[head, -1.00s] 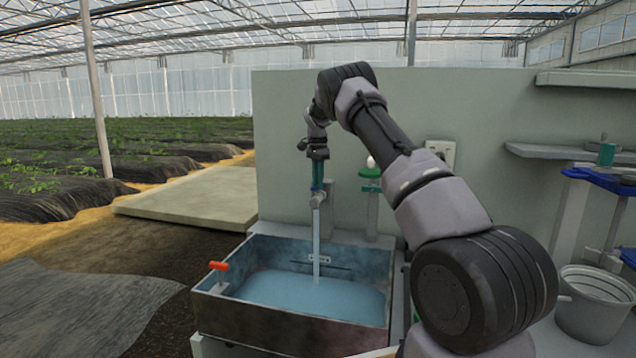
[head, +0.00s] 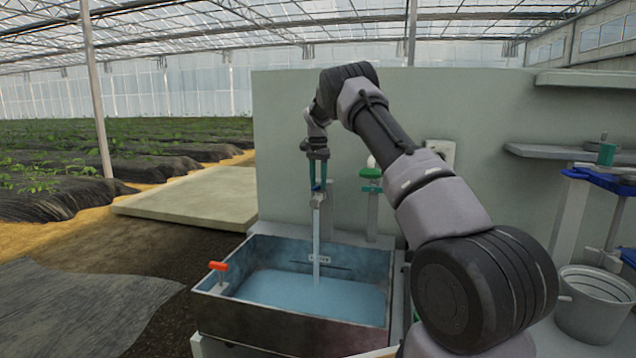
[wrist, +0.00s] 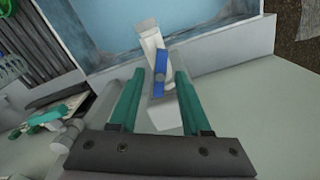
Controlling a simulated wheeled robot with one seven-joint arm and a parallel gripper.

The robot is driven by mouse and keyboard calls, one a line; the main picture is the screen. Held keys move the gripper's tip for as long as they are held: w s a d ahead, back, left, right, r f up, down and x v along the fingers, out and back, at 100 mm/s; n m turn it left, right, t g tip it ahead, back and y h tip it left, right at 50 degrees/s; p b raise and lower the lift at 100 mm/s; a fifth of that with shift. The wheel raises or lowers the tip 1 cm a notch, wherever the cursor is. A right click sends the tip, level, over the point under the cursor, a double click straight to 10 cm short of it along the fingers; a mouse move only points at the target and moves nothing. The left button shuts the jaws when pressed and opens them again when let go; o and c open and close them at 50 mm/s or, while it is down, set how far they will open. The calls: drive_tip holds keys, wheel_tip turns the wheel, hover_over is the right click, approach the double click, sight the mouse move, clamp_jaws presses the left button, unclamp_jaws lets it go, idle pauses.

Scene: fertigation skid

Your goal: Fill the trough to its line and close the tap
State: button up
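The trough (head: 290,332) is a grey metal basin holding blue water (head: 300,292). Its dark fill line (head: 340,268) and a small label are on the inner back wall; the water surface looks slightly below the line. The tap (head: 319,202) stands over the back of the trough and a stream (head: 316,240) runs from it into the water. My gripper (head: 318,186) is at the tap from above. In the wrist view, its green fingers (wrist: 161,82) are apart, one on each side of the tap's blue lever (wrist: 160,84), with gaps visible.
An orange-red handle (head: 218,266) sits on the trough's left rim. A green-topped post (head: 371,180) stands right of the tap before the panel (head: 440,100). A bucket (head: 596,305) and blue-topped stand (head: 605,178) are at the right. Open ground lies left of the trough.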

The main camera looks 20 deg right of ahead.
wheel_tip(320, 180, up, 11)
drive_tip(key=shift+o, duration=0.6)
drive_tip(key=shift+f, duration=0.1)
wheel_tip(320, 180, down, 14)
drive_tip(key=t+h, duration=0.2)
drive_tip(key=h, duration=0.1)
drive_tip(key=shift+r, duration=0.25)
idle(0.6)
clamp_jaws()
idle(1.7)
